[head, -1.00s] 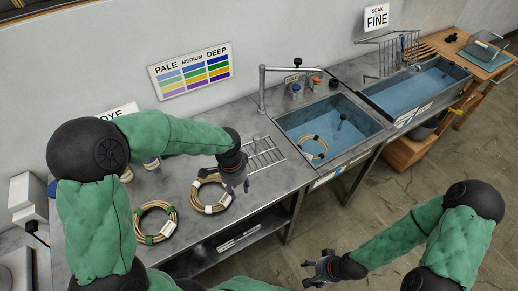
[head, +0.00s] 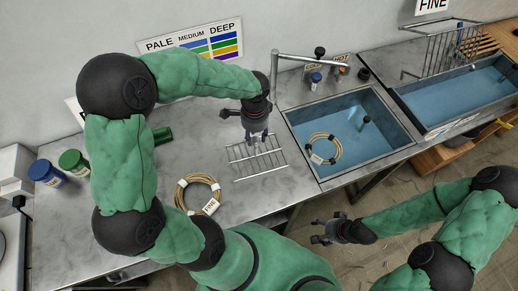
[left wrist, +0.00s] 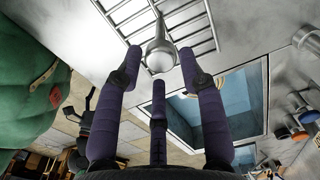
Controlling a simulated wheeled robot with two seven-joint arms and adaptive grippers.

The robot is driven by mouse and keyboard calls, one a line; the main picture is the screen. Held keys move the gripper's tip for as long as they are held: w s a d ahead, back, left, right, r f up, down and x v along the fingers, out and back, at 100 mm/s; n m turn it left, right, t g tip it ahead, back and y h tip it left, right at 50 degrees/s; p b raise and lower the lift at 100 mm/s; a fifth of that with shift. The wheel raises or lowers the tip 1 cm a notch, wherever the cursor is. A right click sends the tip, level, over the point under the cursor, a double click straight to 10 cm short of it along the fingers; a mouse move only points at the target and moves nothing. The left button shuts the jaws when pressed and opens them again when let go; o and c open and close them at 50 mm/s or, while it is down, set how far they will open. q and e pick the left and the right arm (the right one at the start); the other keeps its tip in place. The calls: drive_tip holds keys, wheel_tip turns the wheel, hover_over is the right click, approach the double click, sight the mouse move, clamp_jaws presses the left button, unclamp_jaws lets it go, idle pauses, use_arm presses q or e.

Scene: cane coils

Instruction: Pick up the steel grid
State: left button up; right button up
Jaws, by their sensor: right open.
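The steel grid (head: 262,167), a rack of thin bars, lies on the metal counter left of the near sink. A steel stem with a round knob rises from it; the knob (left wrist: 160,56) shows in the left wrist view. My left gripper (head: 256,138) is above the grid, pointing down. In the left wrist view its fingers (left wrist: 160,65) are spread and open, with the knob between and just beyond the tips; I cannot tell whether they touch. My right gripper (head: 320,231) is open and empty, in front of the counter.
The near sink (head: 292,125) holds blue liquid and a cane coil (head: 311,148). Another coil (head: 181,200) lies on the counter left of the grid. A tap (head: 310,58) stands behind the sink. Blue (head: 45,172) and green (head: 74,162) lidded jars stand at left.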

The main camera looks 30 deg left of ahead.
sight(256, 139)
use_arm(q)
wheel_tip(256, 139, down, 3)
drive_tip(key=shift+r, duration=0.2)
drive_tip(key=shift+w+f, duration=0.1)
drive_tip(key=shift+f, duration=0.25)
wheel_tip(256, 139, down, 5)
drive_tip(key=shift+f+b, duration=0.15)
drive_tip(key=shift+b, duration=0.75)
clamp_jaws()
